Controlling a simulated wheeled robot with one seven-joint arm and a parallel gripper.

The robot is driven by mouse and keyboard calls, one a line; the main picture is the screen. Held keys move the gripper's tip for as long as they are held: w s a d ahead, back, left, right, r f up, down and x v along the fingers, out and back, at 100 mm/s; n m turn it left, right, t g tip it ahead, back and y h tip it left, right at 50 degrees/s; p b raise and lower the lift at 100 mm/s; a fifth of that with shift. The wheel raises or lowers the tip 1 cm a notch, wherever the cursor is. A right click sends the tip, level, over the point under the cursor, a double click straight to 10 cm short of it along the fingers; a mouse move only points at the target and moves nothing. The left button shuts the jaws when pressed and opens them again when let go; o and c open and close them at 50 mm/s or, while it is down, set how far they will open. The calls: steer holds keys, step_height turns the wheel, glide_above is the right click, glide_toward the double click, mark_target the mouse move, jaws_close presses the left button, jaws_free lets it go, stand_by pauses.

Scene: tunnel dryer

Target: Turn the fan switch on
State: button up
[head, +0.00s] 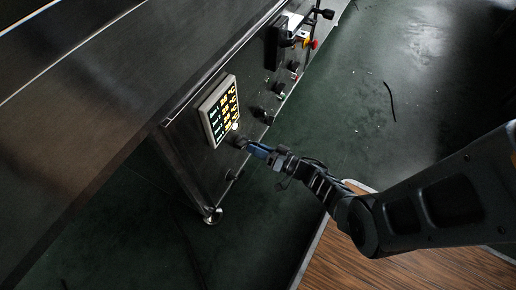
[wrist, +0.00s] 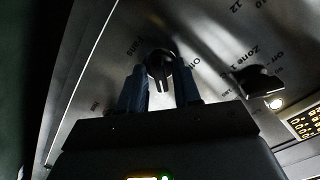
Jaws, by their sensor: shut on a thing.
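The fan switch (wrist: 158,66) is a round black knob on the metal panel, beside lettering that appears to read "Fans". In the wrist view it sits between the two blue fingers of my gripper (wrist: 160,88), which is shut on it. A ridge on the knob points down the picture, toward my gripper. In the head view my gripper (head: 247,146) reaches the panel from the right, just below the display; the fingertips largely hide the knob there.
A lit display (head: 220,110) with yellow readings is just above my gripper. Another black knob (wrist: 258,80), near "Zone 1" lettering, sits to the right in the wrist view. More knobs (head: 278,88) and a red button (head: 314,44) line the panel farther up. Dark floor lies below.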

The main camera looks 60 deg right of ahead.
steer(key=o, duration=0.7)
steer(key=shift+s, duration=0.1)
steer(key=s, duration=0.7)
steer(key=shift+s+d+p, duration=0.15)
steer(key=shift+s+p, duration=0.2)
